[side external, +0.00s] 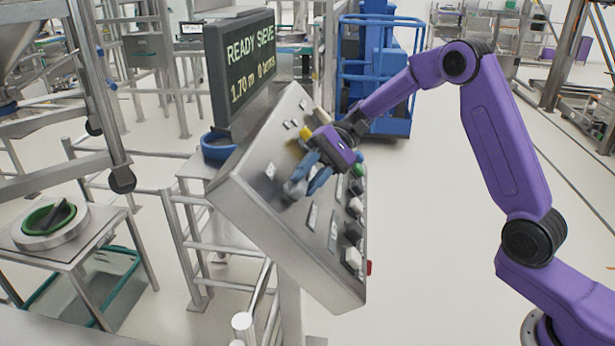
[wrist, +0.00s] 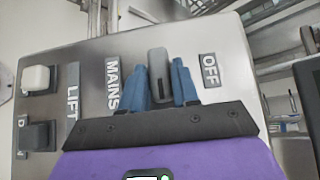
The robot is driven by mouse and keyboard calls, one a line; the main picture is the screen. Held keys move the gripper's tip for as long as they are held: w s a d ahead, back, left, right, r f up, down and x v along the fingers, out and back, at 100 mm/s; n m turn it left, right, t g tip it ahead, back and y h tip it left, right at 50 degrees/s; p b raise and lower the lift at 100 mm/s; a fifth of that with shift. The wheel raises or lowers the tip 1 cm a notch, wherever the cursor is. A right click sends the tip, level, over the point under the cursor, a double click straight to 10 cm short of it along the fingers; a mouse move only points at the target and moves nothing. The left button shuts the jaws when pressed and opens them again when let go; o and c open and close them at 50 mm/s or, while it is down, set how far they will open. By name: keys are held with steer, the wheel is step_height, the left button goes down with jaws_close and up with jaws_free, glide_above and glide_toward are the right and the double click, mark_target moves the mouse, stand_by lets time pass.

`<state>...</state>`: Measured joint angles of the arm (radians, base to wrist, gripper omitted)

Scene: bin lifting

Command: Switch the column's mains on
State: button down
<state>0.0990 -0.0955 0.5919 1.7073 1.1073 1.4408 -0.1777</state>
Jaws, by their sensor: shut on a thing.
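The steel control panel (side external: 265,215) is tilted on its column. In the wrist view, a grey mains switch handle (wrist: 157,62) stands between the MAINS label (wrist: 112,84) and the OFF label (wrist: 209,70). Its long side runs up and down in that picture. My gripper (side external: 300,184) is at the panel's face. Its blue fingers (wrist: 161,80) are shut on the handle, one on each side. The fingers and the palm edge hide the handle's lower part, and I cannot see its base or any position mark.
A display (side external: 245,65) above the panel reads "READY SIEVE", "1.70 m". Black and white buttons (side external: 354,232) line the panel's right side; a white button (wrist: 35,79) is near the LIFT label (wrist: 73,88). A blue lift frame (side external: 375,75) stands behind.

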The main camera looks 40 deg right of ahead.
stand_by(0.5)
steer(key=c, duration=0.9)
jaws_free()
steer(key=v, duration=1.7)
steer(key=shift+d, duration=0.3)
steer(key=shift+a, duration=0.1)
